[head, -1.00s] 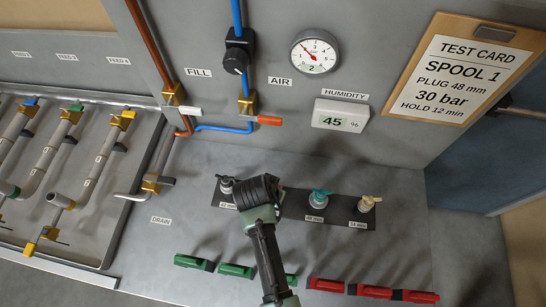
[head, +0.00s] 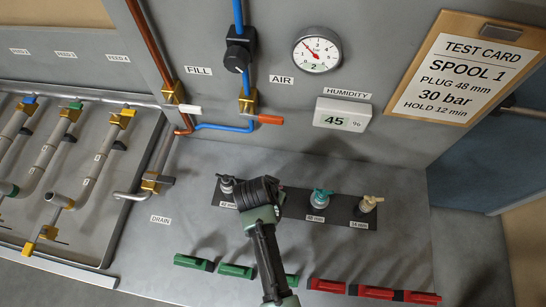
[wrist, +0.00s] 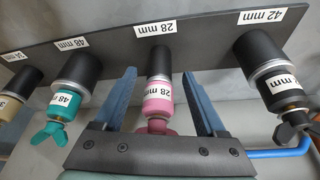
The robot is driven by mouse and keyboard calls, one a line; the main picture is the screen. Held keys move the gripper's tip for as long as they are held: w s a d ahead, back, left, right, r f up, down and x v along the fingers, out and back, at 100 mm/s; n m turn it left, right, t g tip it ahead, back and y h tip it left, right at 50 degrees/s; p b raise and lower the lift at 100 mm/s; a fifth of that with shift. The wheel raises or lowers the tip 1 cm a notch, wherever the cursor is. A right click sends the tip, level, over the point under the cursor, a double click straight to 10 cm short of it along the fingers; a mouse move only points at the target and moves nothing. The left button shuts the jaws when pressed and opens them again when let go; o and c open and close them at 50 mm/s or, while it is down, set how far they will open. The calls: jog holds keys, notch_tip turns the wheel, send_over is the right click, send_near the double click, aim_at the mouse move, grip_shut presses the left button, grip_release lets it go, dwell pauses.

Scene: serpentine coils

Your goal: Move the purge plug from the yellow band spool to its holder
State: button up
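A pink plug marked 28 mm (wrist: 158,98) sits with its top in the black 28 mm holder (wrist: 158,62) in the wrist view. My gripper (wrist: 160,85) is open, its blue fingers on either side of the pink plug with a visible gap at each side. In the head view my gripper (head: 258,192) covers the plug and its holder on the rack (head: 292,205). The pipe with the yellow handle (head: 104,145) lies in the tray at the left; I cannot make out a plug on it.
Beside the pink plug stand the teal 48 mm plug (head: 320,198), the beige plug (head: 368,204) and the dark 42 mm plug (wrist: 287,110). Green (head: 236,270) and red (head: 375,291) handled items lie along the front. A blue hose (head: 225,127) runs along the wall.

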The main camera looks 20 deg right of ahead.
jog(key=shift+s+r, duration=0.1)
jog(key=shift+r, duration=0.05)
jog(key=b+v, duration=0.1)
jog(key=v, duration=1.2)
jog(key=shift+d, duration=0.1)
jog(key=w+a+r+n+t+y, duration=0.1)
jog(key=w+a+r+n+t, duration=0.1)
jog(key=w+r+t, duration=0.35)
jog(key=w+a+r+n+t, duration=0.1)
jog(key=w+r+n+t, duration=0.15)
jog(key=w+r, duration=0.6)
jog(key=w+a+r+n+t+y, duration=0.1)
jog(key=a+r+n+t, duration=0.25)
jog(key=r, duration=0.85)
jog(key=w+a+r+n+t+y, duration=0.1)
jog(key=a+r+n+t+y, duration=0.2)
jog(key=r, duration=0.9)
jog(key=s+r+t+b, duration=0.2)
jog(key=s+r+t, duration=0.3)
jog(key=r, duration=0.5)
jog(key=s+r+m+t+h+b, duration=0.1)
jog(key=s+r+t, duration=0.4)
jog(key=r, duration=0.5)
jog(key=s+b, duration=0.1)
jog(key=s, duration=0.1)
jog(key=shift+s+d+h, duration=0.25)
jog(key=shift+d+h, duration=0.05)
jog(key=shift+d, duration=0.1)
